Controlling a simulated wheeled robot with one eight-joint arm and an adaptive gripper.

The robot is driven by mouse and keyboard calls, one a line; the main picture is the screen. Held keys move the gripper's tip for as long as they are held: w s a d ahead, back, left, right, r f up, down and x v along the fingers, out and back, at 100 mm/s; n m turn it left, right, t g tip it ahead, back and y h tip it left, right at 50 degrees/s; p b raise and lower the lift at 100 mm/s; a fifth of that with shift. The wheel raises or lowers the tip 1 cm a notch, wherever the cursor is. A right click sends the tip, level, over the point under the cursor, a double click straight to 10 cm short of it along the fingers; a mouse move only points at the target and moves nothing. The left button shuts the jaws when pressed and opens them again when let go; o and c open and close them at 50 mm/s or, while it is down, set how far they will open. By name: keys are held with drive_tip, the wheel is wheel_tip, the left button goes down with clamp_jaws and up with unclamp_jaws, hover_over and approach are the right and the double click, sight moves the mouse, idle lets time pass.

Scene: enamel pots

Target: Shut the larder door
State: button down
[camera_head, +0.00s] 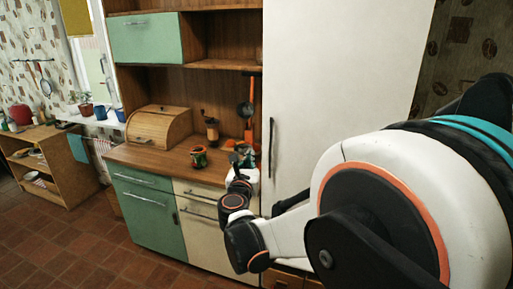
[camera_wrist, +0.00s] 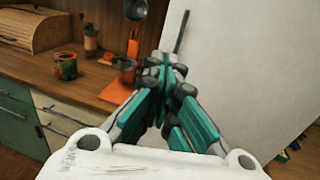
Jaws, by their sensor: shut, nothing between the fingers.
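The larder door (camera_head: 340,70) is a tall, plain white panel right of the wooden dresser, with a long dark vertical handle (camera_head: 270,148) near its left edge. In the wrist view the door (camera_wrist: 250,75) fills the right side, and its handle (camera_wrist: 181,32) stands just beyond my fingertips. I cannot tell how far the door stands open. My gripper (camera_wrist: 165,68) is shut and empty, with its teal fingers together in front of the door's left edge. In the head view my gripper (camera_head: 241,172) is partly hidden behind my wrist. My arm covers the door's lower right part.
The dresser worktop (camera_head: 160,158) lies to the left, with a wooden bread bin (camera_head: 160,127), a pepper mill (camera_head: 212,130) and a patterned enamel mug (camera_head: 198,157). An orange board and a ladle are near the door's left edge. The tiled floor at left is clear.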

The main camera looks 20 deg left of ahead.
drive_tip(key=b, duration=0.3)
approach(263, 126)
drive_tip(key=s, duration=0.3)
drive_tip(key=shift+s+a+f, duration=0.2)
drive_tip(key=shift+s+f, duration=0.15)
drive_tip(key=w+a+m+h+p, duration=0.1)
drive_tip(key=w+a+h+p, duration=0.1)
drive_tip(key=w, duration=0.9)
drive_tip(key=shift+r, duration=0.35)
drive_tip(key=shift+w+r, duration=0.1)
drive_tip(key=shift+d, duration=0.1)
